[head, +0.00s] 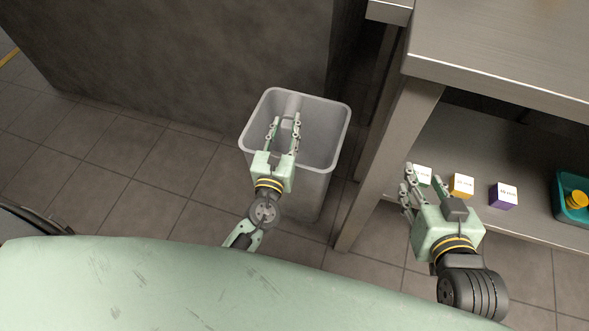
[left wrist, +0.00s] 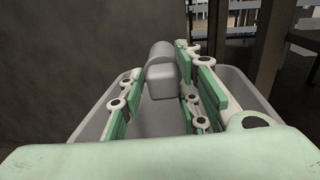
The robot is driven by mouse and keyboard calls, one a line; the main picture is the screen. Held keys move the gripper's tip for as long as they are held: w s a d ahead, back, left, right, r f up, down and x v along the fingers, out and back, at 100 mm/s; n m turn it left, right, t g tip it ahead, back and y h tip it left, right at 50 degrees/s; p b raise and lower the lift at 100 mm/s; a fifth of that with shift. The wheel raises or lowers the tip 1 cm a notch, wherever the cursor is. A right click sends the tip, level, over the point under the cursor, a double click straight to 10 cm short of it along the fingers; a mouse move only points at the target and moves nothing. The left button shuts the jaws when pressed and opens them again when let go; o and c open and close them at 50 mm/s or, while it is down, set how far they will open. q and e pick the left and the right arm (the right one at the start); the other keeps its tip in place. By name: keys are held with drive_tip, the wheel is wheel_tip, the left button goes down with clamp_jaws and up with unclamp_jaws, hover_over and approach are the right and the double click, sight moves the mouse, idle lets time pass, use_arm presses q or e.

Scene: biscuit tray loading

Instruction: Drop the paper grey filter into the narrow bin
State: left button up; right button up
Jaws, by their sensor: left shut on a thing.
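The grey filter (left wrist: 161,82) is a small, pale grey piece between the finger pads of my left gripper in the left wrist view. In the head view the filter (head: 291,104) shows at the fingertips. My left gripper (head: 287,119) is shut on it, over the open mouth of the narrow bin. The narrow bin (head: 256,180) is a tall, light grey, open-topped container standing on the floor; its rim (left wrist: 102,108) also shows in the left wrist view. My right gripper (head: 424,173) is open and appears empty, in front of the low shelf.
A steel table (head: 490,75) with a lower shelf (head: 520,228) stands at the right. White, yellow (head: 461,185) and purple (head: 503,195) boxes and a teal crate (head: 566,207) are on the shelf. A dark wall block (head: 180,60) stands behind the bin.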

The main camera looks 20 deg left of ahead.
drive_tip(key=shift+w+a+r, duration=0.1)
drive_tip(key=shift+w+r, duration=0.05)
drive_tip(key=shift+r, duration=0.1)
use_arm(q)
drive_tip(key=o, duration=1.2)
drive_tip(key=shift+o, duration=0.2)
drive_tip(key=s+d, duration=0.1)
drive_tip(key=s, duration=1.1)
